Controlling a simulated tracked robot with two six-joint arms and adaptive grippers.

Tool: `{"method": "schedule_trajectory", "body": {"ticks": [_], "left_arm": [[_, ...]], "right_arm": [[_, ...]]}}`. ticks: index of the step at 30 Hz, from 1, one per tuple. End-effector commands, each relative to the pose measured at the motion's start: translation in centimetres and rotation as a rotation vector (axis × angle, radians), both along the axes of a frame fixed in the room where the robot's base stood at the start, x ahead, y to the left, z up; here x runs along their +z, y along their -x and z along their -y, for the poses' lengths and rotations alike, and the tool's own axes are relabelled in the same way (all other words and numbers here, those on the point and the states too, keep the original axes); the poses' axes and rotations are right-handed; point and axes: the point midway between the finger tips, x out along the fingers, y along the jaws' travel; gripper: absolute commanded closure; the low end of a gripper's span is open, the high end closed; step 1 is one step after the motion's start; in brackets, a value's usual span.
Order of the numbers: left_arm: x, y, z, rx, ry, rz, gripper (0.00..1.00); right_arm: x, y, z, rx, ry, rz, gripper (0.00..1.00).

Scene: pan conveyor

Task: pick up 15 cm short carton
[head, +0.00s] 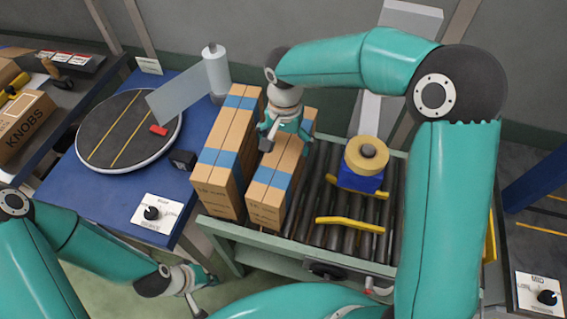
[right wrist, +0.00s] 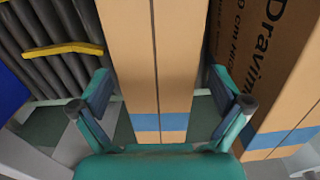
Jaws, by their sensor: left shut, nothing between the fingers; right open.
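Two tan cartons with blue tape bands stand side by side on the left end of the roller conveyor. The right, lower-looking carton (head: 268,192) lies under my right gripper (head: 285,138). The left, taller-looking carton (head: 222,160) is close beside it. In the right wrist view, my open right gripper (right wrist: 158,88) has one finger on each side of the nearer carton (right wrist: 155,50), apart from it; I cannot tell how deep they reach. The other carton (right wrist: 262,75), with partly hidden print, is just beyond the right finger. My left gripper (head: 198,292) is shut and empty, low at the left.
The conveyor (head: 225,228) also holds a tan roll (head: 366,155) on a blue block (head: 360,182) and yellow bars (head: 350,224). The blue table (head: 105,198) at left carries a round turntable (head: 130,130), a film roll (head: 215,70) and a knob panel (head: 157,213).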

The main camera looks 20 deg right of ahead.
Motion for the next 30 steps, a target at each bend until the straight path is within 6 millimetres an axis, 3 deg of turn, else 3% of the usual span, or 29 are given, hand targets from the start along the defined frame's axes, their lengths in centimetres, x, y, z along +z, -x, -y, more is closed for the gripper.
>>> {"method": "schedule_trajectory", "body": {"ticks": [5, 14, 22, 30], "left_arm": [[0.4, 0.0, 0.0, 0.000, 0.000, 0.000, 1.00], [1.3, 0.0, 0.0, 0.000, 0.000, 0.000, 1.00], [1.2, 0.0, 0.0, 0.000, 0.000, 0.000, 1.00], [1.2, 0.0, 0.0, 0.000, 0.000, 0.000, 1.00]], "right_arm": [[-1.1, 0.2, 0.1, -0.002, 0.000, -0.003, 0.00], [-5.0, 0.6, 0.0, -0.004, 0.001, -0.002, 0.00], [-5.4, 0.5, 0.0, -0.005, 0.000, 0.000, 0.00], [-5.4, 0.5, 0.0, -0.005, 0.000, 0.000, 0.43]]}}
